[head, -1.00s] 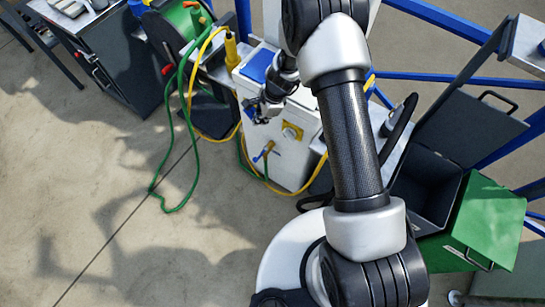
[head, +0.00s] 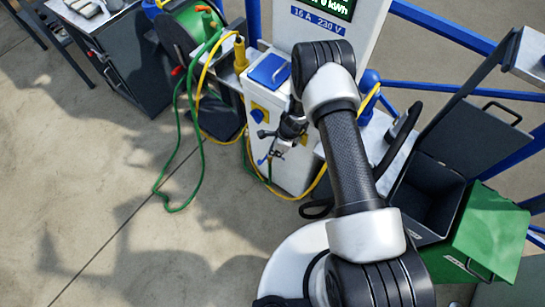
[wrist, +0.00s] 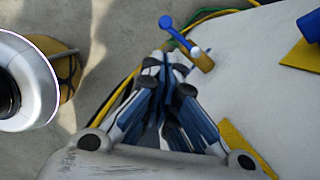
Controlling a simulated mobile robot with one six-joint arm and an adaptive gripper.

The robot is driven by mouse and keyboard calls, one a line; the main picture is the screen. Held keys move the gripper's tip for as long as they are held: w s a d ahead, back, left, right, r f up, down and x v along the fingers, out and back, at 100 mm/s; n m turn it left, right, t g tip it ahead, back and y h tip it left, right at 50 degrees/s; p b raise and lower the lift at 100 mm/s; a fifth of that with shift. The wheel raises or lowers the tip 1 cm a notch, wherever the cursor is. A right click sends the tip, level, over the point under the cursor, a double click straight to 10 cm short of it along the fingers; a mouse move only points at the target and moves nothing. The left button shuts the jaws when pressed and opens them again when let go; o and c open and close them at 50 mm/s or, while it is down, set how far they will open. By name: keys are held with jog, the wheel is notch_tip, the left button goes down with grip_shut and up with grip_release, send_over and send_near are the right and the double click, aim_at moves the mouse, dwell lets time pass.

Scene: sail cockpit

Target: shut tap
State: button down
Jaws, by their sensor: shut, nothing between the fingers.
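The tap has a brass body (wrist: 203,61) and a blue lever (wrist: 178,33) and sits on the side of the white service pedestal (head: 294,174). In the wrist view the lever slants from upper left down to the body. My gripper (wrist: 164,62) is shut and empty, its fingertips just below and left of the tap. I cannot tell whether they touch it. In the head view my gripper (head: 276,150) is at the pedestal's front, close to the tap, and covers part of it.
Yellow and green hoses (head: 170,207) hang left of the pedestal. A blue-lidded socket (head: 269,70) is above the tap. A green bin (head: 483,234) stands at right, a dark cabinet (head: 128,65) at upper left. The floor at left is clear.

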jog(key=b+x, duration=0.3)
jog(key=x, duration=0.6)
